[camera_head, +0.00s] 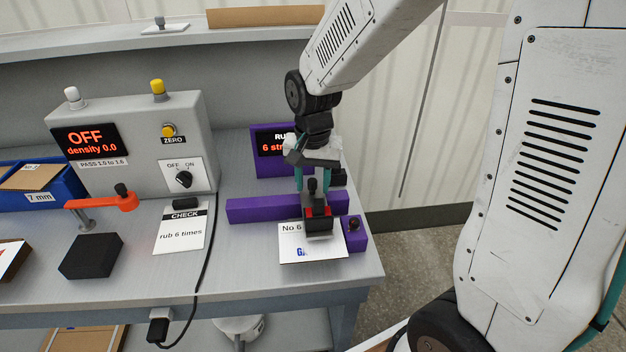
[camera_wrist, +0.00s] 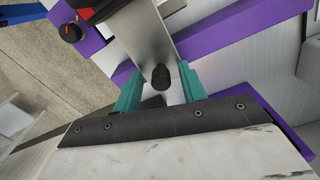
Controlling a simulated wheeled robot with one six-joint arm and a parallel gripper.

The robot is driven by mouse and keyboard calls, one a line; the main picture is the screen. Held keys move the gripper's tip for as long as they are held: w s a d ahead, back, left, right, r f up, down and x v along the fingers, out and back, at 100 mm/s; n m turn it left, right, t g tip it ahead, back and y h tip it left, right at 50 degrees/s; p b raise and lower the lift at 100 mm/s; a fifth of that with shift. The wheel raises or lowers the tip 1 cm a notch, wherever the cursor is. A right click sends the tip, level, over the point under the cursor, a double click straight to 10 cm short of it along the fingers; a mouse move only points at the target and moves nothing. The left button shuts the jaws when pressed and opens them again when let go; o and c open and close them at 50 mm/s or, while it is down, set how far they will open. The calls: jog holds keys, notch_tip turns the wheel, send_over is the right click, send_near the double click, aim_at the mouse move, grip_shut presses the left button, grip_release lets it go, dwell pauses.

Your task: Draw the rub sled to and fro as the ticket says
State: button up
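The rub sled (camera_head: 318,224), a dark block with red parts and a black upright knob (camera_head: 312,187), stands on a white printed card (camera_head: 297,249) at the purple rub fixture (camera_head: 262,207). My gripper (camera_head: 312,179) is over the sled, its teal fingers on either side of the knob. In the wrist view the knob (camera_wrist: 160,77) shows between the spread fingers (camera_wrist: 160,90), with a gap on each side. The ticket (camera_head: 180,230) reads "CHECK, rub 6 times".
A grey densitometer box (camera_head: 130,140) shows "OFF, density 0.0". An orange arm (camera_head: 100,202), a black block (camera_head: 90,256) and a blue bin (camera_head: 60,188) are at left. A black cable (camera_head: 207,225) crosses the bench. The bench's right edge is close to the fixture.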

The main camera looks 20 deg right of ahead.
jog(key=shift+r, duration=0.1)
notch_tip(320, 180, up, 8)
jog(key=shift+f, duration=0.2)
dwell(0.3)
dwell(0.4)
jog(key=s+d+r+n, duration=0.1)
jog(key=s+r+n, duration=0.2)
jog(key=s, duration=0.8)
jog(key=s+d+r+n+t, duration=0.1)
jog(key=s+d+r+n, duration=0.1)
jog(key=s, duration=0.9)
jog(key=shift+r+n, duration=0.4)
jog(key=shift+n, duration=0.4)
jog(key=shift+w, duration=0.1)
